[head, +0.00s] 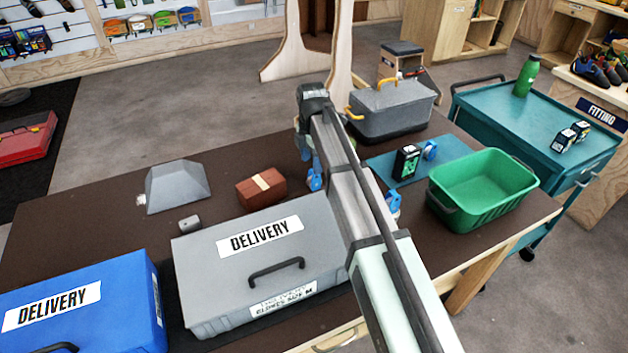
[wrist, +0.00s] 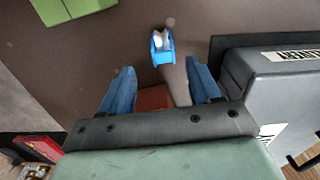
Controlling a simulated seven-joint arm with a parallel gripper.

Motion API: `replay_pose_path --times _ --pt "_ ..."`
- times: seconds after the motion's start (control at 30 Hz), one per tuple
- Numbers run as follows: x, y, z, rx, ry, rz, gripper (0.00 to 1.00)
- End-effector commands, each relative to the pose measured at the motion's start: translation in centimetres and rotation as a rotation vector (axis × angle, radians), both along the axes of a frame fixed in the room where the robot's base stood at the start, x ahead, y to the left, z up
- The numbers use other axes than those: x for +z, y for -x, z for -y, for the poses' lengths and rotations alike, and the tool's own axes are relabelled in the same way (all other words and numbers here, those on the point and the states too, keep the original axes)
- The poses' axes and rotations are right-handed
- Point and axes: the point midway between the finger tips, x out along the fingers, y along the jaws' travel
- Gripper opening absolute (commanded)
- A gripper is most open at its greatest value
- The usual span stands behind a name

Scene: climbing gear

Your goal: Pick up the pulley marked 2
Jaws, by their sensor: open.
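Several small blue pulleys show in the head view. Another pulley (head: 430,150) is on the teal mat, and a third pulley (head: 393,204) is partly hidden by my arm. No number can be read on any of them, so I cannot tell which is marked 2. In the wrist view a blue and white pulley (wrist: 162,46) lies ahead of my gripper (wrist: 162,80), roughly in line with the gap between the fingers. The fingers are apart and nothing is held.
A brown block (head: 262,188) sits left of the gripper. The grey delivery case (head: 210,250) and blue delivery case (head: 90,320) fill the front. A dark-grey lidded box (head: 392,108), teal mat (head: 385,170) and green crate (head: 478,205) stand behind and right.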

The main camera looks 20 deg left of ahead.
Motion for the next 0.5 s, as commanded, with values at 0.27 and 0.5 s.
replay_pose_path --times 0.27,0.5 --pt "-1.7 0.1 0.4 -0.001 0.002 -0.001 0.63" --pt "-4.7 0.1 0.7 0.0 0.001 -0.001 0.63"
